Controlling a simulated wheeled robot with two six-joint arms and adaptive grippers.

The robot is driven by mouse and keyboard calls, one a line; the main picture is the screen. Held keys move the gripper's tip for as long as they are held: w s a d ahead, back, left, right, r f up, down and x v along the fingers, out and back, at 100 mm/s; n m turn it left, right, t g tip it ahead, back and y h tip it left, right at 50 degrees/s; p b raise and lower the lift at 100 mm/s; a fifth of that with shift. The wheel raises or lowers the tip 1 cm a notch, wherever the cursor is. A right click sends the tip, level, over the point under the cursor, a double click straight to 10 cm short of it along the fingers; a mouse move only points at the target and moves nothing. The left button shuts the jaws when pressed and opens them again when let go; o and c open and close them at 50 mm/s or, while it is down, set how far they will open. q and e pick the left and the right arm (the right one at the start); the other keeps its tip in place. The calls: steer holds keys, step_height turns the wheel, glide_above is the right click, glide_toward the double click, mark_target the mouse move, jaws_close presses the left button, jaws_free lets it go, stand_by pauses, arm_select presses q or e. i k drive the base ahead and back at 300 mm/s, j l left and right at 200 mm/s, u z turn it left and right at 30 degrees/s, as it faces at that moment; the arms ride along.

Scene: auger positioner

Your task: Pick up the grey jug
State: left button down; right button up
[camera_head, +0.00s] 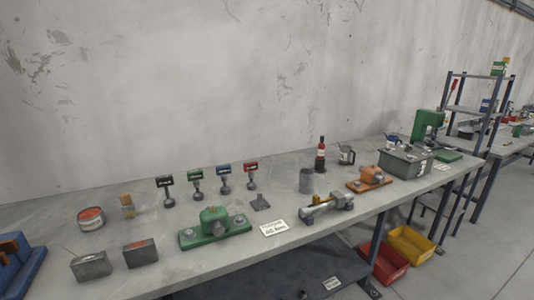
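A small grey jug-like vessel (346,154), with what looks like a dark handle, stands upright toward the back of the long grey workbench (330,222). It is right of a dark bottle with a red label (320,155). A plain grey cylinder (306,181) stands nearer the front, left of the vessel; no handle can be made out on it. Neither of my grippers is in view.
An orange fixture (369,179), a grey box (405,163) and a metal-and-yellow tool (326,207) stand nearby. A green fixture (215,229) is further left. Red (383,263) and yellow (410,245) bins sit below the bench.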

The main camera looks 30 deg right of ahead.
mark_target(346, 151)
steer(key=z, duration=1.65)
